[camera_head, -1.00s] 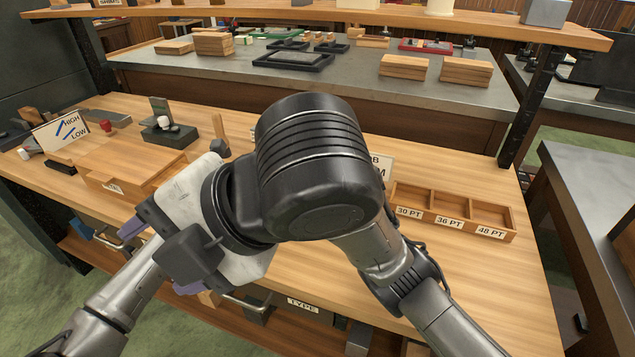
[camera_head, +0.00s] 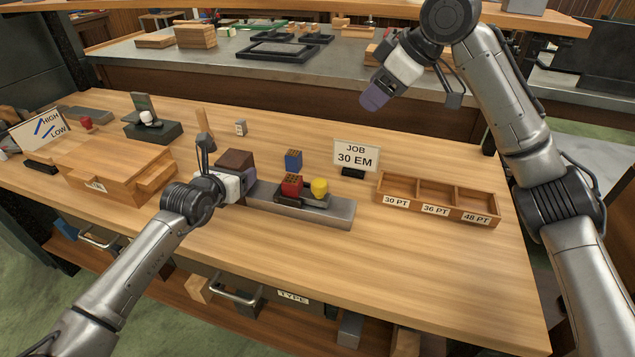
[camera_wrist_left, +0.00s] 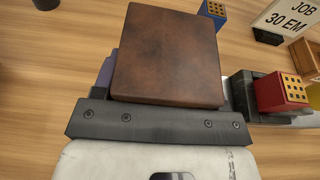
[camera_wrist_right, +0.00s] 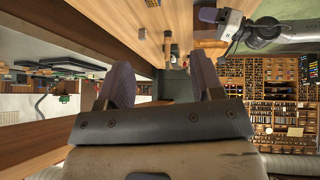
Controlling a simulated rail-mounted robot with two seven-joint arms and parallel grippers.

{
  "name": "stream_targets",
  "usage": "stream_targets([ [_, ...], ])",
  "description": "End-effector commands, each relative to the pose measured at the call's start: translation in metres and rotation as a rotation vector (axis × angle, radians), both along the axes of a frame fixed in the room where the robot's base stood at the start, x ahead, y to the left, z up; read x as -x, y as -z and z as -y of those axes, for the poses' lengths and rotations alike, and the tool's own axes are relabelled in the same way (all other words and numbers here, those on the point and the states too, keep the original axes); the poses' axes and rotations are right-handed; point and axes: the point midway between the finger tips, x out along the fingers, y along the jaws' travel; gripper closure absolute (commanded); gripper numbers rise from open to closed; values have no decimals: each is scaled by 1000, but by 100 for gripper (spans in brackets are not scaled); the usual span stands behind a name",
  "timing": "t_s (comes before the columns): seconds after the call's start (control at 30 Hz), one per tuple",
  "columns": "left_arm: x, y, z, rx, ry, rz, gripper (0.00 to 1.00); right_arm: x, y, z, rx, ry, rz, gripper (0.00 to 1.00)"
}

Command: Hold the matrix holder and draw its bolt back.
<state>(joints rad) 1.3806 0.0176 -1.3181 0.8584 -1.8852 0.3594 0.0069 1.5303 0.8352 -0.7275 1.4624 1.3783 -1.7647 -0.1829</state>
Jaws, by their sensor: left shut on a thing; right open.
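The apparent matrix holder is a long grey bar (camera_head: 335,213) on the bench with a dark raised part. I cannot tell which part is the bolt. My right gripper (camera_head: 375,95) is raised behind the bench's right half, open and empty, fingers apart in its wrist view (camera_wrist_right: 161,82).
A blue block (camera_head: 293,160) and the job sign (camera_head: 356,156) stand behind the bar. A three-compartment wooden tray (camera_head: 437,199) is at right. A wooden box (camera_head: 105,165) and a HIGH/LOW sign (camera_head: 40,135) are at left. The front bench strip is clear.

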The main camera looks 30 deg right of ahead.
Motion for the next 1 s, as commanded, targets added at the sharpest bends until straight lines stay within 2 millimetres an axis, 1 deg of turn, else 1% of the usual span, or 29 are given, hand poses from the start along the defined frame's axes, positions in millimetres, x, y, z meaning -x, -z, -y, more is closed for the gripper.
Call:
stream_targets([
  [0.03, 0, 0, -1, 2, -2, -2, 59, -2, 13, -12, 12, -48, -37, 40],
  [0.13, -1, 0, -1, 2, -2, -3, 59, -3, 36, -32, 34, -143, -106, 40],
  [0.2, -1, 0, -1, 2, -3, -2, 59, -2, 51, -44, 46, -206, -149, 40],
  [0.3, -1, 0, -1, 2, -3, -2, 59, -1, 68, -59, 58, -278, -197, 40],
  [0.5, -1, 0, -1, 2, -2, -2, 59, -1, 93, -73, 66, -338, -238, 40],
  [0.9, 0, 0, -1, 2, -2, -2, 59, -14, 156, -95, 66, -338, -240, 40],
  [1.0, 0, 0, -1, 2, -2, -2, 59, -17, 168, -100, 66, -338, -238, 40],
])
